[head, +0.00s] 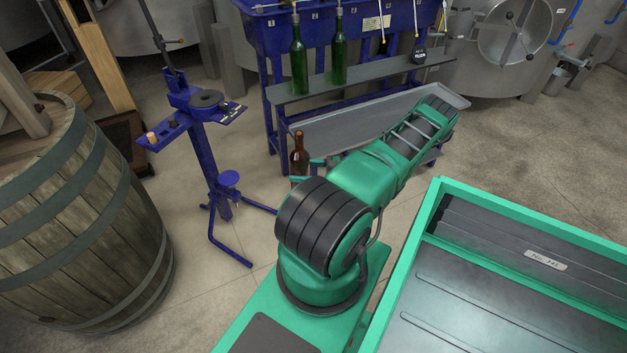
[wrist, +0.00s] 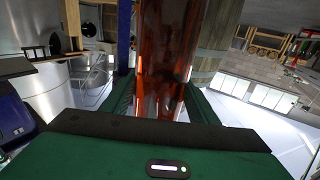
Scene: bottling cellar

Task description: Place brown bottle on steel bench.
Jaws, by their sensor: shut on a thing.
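The brown bottle (head: 299,157) is upright in the head view, in front of the blue filling stand, left of my arm. In the wrist view the bottle (wrist: 163,45) fills the upper middle as red-brown glass, between the two fingers of my gripper (wrist: 160,98). I cannot make out for certain a steel bench in either view.
A blue filling stand (head: 357,34) at the back has a grey shelf (head: 312,87) with two green bottles (head: 298,62) (head: 339,52). A blue corking stand (head: 205,150) and a wooden barrel (head: 75,215) stand at left. Steel tanks (head: 513,40) are behind.

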